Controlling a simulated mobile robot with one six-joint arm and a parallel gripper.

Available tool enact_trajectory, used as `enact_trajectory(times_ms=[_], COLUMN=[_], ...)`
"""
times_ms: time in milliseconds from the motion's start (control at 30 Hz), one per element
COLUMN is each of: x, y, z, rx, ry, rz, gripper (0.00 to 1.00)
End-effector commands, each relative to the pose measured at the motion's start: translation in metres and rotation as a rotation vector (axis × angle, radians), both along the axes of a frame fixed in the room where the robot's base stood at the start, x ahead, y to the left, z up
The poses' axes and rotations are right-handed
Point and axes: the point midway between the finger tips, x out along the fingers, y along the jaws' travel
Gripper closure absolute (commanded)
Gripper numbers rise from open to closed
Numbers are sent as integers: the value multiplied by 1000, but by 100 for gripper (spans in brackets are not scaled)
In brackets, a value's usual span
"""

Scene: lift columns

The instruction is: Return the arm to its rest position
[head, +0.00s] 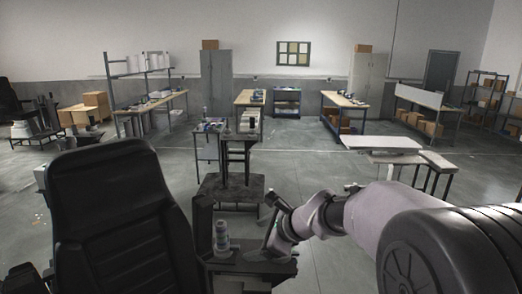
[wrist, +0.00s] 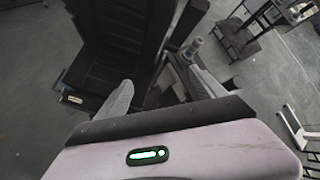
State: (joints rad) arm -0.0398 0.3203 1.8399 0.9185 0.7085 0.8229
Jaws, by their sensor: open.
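My arm (head: 375,212) reaches in from the right in the head view, stretched out to the left over the floor.
The black chair (head: 118,215) fills the lower left, close to my gripper. A low dark table (head: 232,186) stands just beyond it. A white-topped table (head: 382,143) is at the right. Workbenches and cabinets line the back wall. Open floor (head: 330,172) lies between.

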Motion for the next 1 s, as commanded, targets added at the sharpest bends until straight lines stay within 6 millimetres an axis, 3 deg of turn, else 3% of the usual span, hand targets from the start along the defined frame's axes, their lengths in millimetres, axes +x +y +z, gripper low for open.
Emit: enact_trajectory(times_ms=[33, 167, 233, 400, 500, 633, 1000], x=[-18, -81, -128, -250, -295, -323, -328], y=[-4, -18, -29, -70, -91, -107, -110], z=[-17, -45, -74, -176, -222, -249, -247], rx=[-50, -237, -371, -756, -923, -1036, -1058], ry=[-40, -155, -229, -383, -423, -437, -438], rz=[54, 257, 395, 770, 929, 1038, 1060], gripper=[20, 20, 20, 20, 20, 20, 20])
